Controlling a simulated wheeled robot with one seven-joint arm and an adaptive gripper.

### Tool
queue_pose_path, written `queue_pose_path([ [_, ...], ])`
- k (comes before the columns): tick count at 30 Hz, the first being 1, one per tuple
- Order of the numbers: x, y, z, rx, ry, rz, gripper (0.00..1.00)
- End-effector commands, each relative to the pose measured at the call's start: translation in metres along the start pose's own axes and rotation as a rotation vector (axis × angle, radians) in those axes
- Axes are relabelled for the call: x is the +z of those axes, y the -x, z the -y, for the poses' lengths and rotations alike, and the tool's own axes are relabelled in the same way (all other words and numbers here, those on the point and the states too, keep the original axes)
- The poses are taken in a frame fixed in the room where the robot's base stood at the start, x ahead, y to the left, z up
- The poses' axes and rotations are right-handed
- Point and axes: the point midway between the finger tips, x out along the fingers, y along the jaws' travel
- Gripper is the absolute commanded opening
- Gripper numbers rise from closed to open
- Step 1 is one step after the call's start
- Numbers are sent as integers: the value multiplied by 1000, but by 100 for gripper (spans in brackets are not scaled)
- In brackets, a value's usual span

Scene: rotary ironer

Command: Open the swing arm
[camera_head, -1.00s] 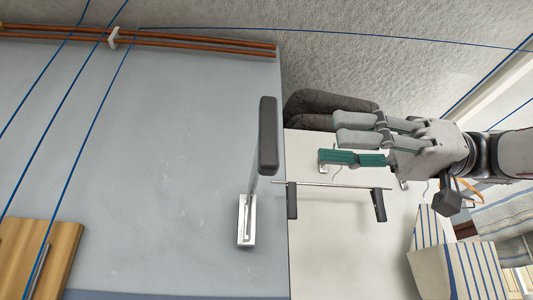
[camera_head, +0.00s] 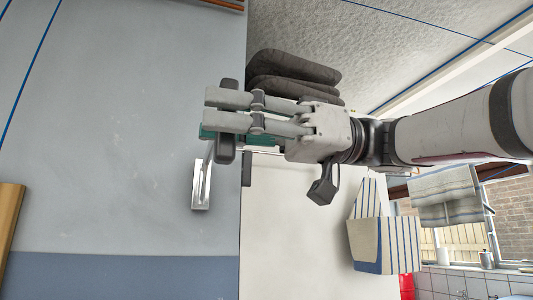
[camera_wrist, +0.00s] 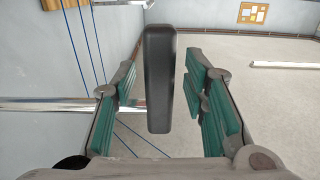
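The swing arm shows as a dark grey handle (camera_head: 226,152) on a metal bar, with a silver bracket (camera_head: 201,185) on the pale blue-grey panel. The handle is upright in the picture, and my gripper's fingers (camera_head: 213,114) cover its middle. In the wrist view the handle (camera_wrist: 158,82) stands between the two green-padded fingers of my gripper (camera_wrist: 163,88). A gap shows on both sides of it, so the gripper is open around the handle. The shiny bar (camera_wrist: 45,104) runs left from the handle, passing behind the left finger.
Dark rounded cushion-like things (camera_head: 295,75) lie just above my gripper in the head view. A white panel (camera_head: 290,230) is below it, and a striped cloth bag (camera_head: 372,230) hangs at right. Blue lines cross the left side.

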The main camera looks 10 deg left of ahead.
Motion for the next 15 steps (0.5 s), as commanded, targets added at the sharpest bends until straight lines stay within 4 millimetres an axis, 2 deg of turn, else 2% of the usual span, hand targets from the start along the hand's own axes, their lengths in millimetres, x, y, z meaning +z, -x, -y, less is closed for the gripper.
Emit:
queue_pose_path([
  [7,0,-1,0,0,0,0,40],
  [8,0,-1,0,0,0,0,35],
  [12,0,-1,0,0,0,0,4],
  [13,0,-1,0,0,0,0,0],
  [15,0,-1,0,0,0,0,0],
])
